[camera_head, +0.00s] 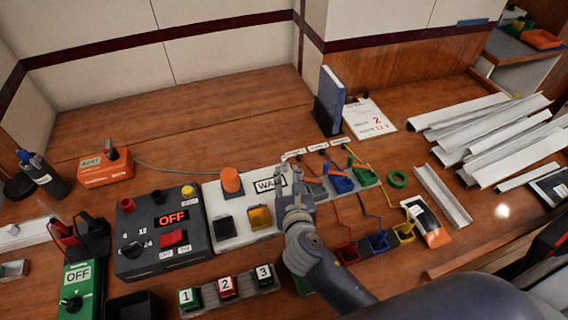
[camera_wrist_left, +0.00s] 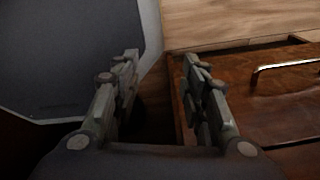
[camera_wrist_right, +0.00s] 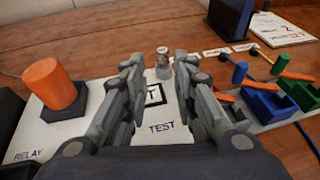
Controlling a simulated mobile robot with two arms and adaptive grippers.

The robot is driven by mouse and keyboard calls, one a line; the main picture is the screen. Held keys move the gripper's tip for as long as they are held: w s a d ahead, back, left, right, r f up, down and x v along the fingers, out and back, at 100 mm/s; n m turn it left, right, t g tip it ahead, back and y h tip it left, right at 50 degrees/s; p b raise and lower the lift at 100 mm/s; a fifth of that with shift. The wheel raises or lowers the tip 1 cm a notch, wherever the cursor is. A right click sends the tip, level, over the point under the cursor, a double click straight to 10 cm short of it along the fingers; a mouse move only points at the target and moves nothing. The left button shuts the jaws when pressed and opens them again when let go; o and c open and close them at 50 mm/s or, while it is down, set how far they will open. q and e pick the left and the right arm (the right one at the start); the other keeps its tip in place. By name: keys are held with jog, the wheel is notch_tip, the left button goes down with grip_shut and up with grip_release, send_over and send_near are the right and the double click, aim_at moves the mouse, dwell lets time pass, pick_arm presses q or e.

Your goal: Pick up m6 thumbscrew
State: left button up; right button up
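A small grey metal screw-like piece (camera_wrist_right: 163,72), which looks like the m6 thumbscrew, stands upright at the far edge of the white panel in the right wrist view. My right gripper (camera_wrist_right: 160,66) is open, with one finger on either side of the line to this piece. The piece appears beyond the fingertips, and I see no contact. In the head view my right gripper (camera_head: 289,178) is over the right end of the white panel (camera_head: 243,232), and the thumbscrew cannot be told apart from the fingers there. My left gripper (camera_wrist_left: 160,60) is open and empty, seen only in its wrist view.
An orange knob (camera_wrist_right: 52,84) stands left of the right gripper. Blue and green breaker blocks with orange levers (camera_head: 340,180) lie to its right. A dark box marked OFF (camera_head: 165,235) is farther left. The wooden bench behind the panel (camera_head: 200,110) is mostly clear.

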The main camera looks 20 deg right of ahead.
aim_at(284, 159)
jog(key=x, duration=0.7)
jog(key=shift+w+d, duration=0.2)
jog(key=shift+r, duration=0.1)
grip_shut()
